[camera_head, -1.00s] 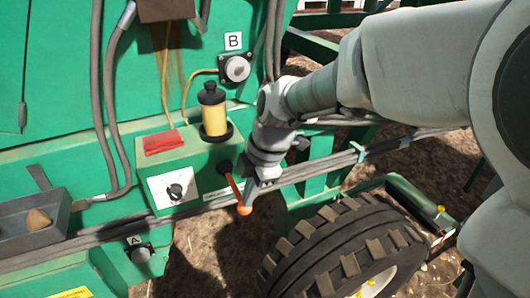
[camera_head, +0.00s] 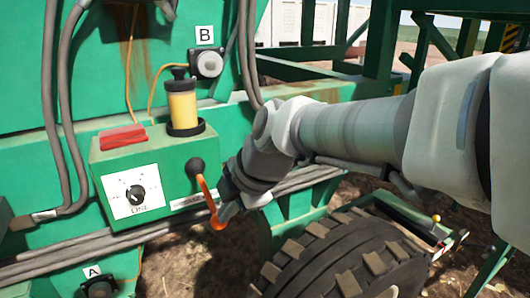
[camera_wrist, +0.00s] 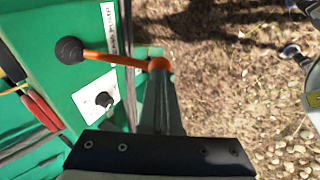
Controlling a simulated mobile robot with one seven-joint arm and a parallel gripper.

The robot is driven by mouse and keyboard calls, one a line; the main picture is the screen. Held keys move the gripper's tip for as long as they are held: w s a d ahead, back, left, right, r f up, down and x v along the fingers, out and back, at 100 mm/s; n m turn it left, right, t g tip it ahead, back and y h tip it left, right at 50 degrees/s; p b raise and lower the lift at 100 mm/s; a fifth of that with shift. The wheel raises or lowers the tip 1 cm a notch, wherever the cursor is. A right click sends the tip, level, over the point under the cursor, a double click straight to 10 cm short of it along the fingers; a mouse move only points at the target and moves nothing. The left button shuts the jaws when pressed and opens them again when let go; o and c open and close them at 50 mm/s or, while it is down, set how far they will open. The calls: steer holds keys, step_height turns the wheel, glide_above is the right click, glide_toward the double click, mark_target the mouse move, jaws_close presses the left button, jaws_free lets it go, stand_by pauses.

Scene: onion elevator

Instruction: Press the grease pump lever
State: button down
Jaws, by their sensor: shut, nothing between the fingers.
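The grease pump lever (camera_head: 206,195) is an orange rod that runs down from a black pivot on the right end of a green box (camera_head: 150,165). Its orange end knob shows in the wrist view (camera_wrist: 158,63). My gripper (camera_head: 229,210) is beside the lever's lower end, just to its right. In the wrist view my shut fingers (camera_wrist: 159,80) reach up to the knob and seem to meet or overlap it; I cannot tell if they touch. The yellow grease reservoir (camera_head: 182,105) with a black cap stands on the box.
A dial marked LINE (camera_head: 135,193) and a red block (camera_head: 122,138) are on the box. Round fittings A (camera_head: 100,287) and B (camera_head: 208,63) flank it. Hoses run below the box. A big tyre (camera_head: 335,262) stands below my arm.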

mark_target(225, 226)
steer(key=shift+w+a+f+t+y+b, duration=0.1)
steer(key=shift+f+t+y+b, duration=0.5)
steer(key=shift+b, duration=1.3)
steer(key=shift+w+a+f+t+h+b, duration=0.1)
steer(key=shift+f+t+b, duration=0.1)
steer(key=shift+f+b, duration=1.25)
steer(key=shift+s+d+r+b, duration=0.1)
steer(key=shift+r+b, duration=0.2)
steer(key=shift+b, duration=0.7)
